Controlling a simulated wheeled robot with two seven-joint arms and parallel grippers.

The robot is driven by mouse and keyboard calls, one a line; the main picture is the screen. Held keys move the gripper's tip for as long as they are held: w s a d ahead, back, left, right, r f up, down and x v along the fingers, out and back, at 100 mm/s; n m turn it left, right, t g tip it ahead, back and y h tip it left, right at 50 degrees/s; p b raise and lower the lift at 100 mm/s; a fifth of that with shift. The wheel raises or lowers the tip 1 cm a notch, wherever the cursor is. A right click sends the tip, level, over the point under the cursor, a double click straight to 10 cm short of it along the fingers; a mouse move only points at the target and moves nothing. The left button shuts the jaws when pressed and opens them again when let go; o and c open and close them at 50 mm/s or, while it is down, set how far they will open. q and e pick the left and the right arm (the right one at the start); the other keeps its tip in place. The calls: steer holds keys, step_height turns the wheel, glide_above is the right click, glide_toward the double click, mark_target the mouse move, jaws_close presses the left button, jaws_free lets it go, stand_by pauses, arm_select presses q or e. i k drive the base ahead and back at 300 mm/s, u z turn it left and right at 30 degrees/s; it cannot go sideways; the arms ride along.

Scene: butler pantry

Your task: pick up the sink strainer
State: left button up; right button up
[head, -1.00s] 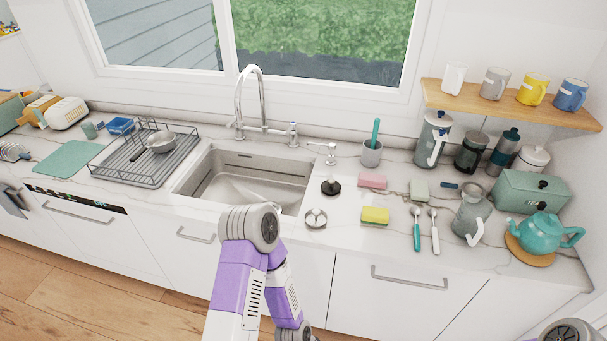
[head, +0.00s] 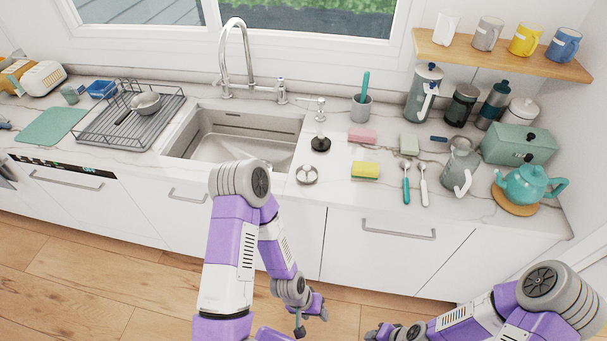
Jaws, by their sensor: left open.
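The sink strainer (head: 307,174) is a small round metal piece on the pale counter, just right of the sink's front right corner. My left gripper (head: 311,314) is low in front of the cabinets, below the counter edge and well short of the strainer. It is open and appears empty. My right gripper (head: 378,334) is only partly in view at the bottom edge, and its fingers cannot be made out.
The sink (head: 235,140) lies left of the strainer, with a tall faucet (head: 232,60) behind. A pink block (head: 361,135), a yellow-green sponge (head: 365,171) and two spoons (head: 406,183) lie to the right. A dish rack (head: 130,120) stands left. Counter around the strainer is clear.

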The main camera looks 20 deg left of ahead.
mark_target(306, 172)
steer(key=k, duration=0.5)
steer(key=u, duration=1.55)
steer(key=i, duration=1.05)
steer(key=z, duration=0.85)
